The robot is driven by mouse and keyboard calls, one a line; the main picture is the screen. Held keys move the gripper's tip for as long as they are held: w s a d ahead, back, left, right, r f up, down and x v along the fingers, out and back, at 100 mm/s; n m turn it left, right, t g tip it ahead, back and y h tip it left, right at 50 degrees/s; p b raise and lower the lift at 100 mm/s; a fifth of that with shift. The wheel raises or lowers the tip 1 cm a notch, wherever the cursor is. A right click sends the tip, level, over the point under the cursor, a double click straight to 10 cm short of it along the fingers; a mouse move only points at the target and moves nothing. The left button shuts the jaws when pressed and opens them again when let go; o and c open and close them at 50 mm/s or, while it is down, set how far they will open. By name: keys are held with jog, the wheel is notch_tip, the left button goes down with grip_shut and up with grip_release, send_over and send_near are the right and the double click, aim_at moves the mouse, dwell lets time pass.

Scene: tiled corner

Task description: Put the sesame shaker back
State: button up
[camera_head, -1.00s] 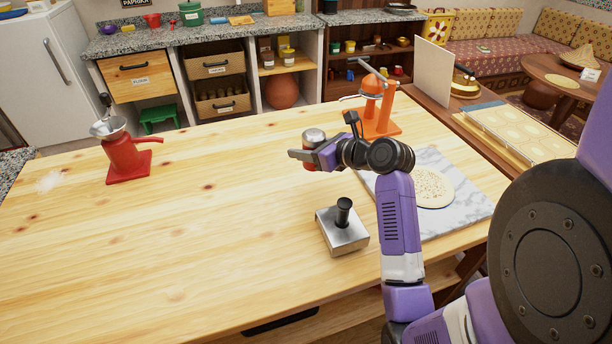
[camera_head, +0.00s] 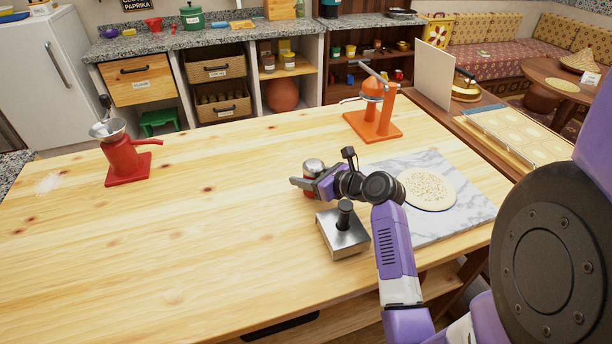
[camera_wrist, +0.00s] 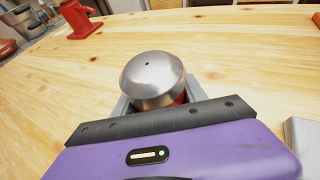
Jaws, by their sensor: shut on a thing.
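The sesame shaker (camera_head: 313,166) has a domed silver lid and a red body. My gripper (camera_head: 309,186) is shut around its body, just left of the marble slab. In the wrist view, the shaker's lid (camera_wrist: 153,78) stands up between the fingers, with a little red showing below it. The shaker looks upright. Its base is hidden, so I cannot tell whether it touches the wooden table (camera_head: 190,240).
A metal press block with a black knob (camera_head: 343,232) stands close in front of my gripper. A seeded flatbread (camera_head: 427,188) lies on the marble slab (camera_head: 455,222). An orange press (camera_head: 373,118) stands behind, a red grinder (camera_head: 125,160) far left.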

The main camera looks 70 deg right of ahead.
jog(key=o, duration=1.5)
jog(key=shift+f, duration=0.15)
jog(key=shift+o, duration=0.2)
jog(key=shift+s+r, duration=0.1)
jog(key=shift+r, duration=0.1)
jog(key=v, duration=1.2)
jog(key=shift+f, duration=0.1)
